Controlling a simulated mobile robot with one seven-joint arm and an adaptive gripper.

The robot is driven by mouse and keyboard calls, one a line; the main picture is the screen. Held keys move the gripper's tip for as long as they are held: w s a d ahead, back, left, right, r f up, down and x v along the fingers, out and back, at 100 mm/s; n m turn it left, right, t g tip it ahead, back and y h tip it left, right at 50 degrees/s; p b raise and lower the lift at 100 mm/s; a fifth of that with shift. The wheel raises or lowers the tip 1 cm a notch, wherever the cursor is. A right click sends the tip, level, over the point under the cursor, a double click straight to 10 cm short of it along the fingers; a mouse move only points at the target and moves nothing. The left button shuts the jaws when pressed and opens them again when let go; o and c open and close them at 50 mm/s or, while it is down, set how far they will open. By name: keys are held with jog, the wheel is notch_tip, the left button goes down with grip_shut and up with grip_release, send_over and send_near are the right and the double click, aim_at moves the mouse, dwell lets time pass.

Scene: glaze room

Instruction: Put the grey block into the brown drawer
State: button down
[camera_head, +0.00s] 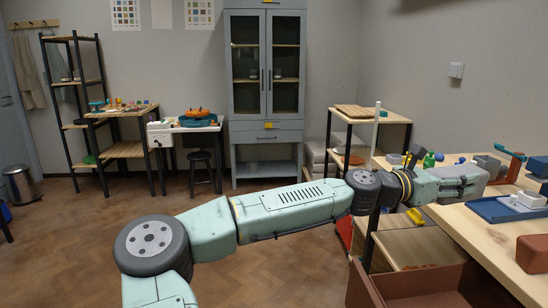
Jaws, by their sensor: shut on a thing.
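My gripper (474,182) is at the right end of my outstretched arm, low over the wooden worktable. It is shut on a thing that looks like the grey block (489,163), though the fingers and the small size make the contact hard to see. The brown drawer (362,288) stands open at the bottom right, below the table's front edge. The part of its inside that shows looks empty. My gripper is above and beyond the drawer, not over it.
A light wooden front with a yellow handle (415,217) is beside the drawer.

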jog(key=w+a+f+n+t+y, duration=0.45)
jog(key=w+a+f, duration=0.35)
jog(key=a+f, duration=0.5)
jog(key=w+a+f+n+t+y, duration=0.35)
jog(key=w+a+f+t, duration=0.35)
jog(key=a+f, duration=0.6)
jog(key=s+a+f+n+t+y, duration=0.1)
jog(key=s+a+f+n+y, duration=0.2)
jog(key=a+f, duration=0.4)
jog(key=s+a+f+n+t+y, duration=0.1)
jog(key=s+a+f+n+y, duration=0.3)
jog(key=f, duration=1)
jog(key=s+a+y, duration=0.1)
jog(key=a+y, duration=0.1)
jog(key=a, duration=0.1)
jog(key=shift+s, duration=0.4)
jog(key=shift+s, duration=0.1)
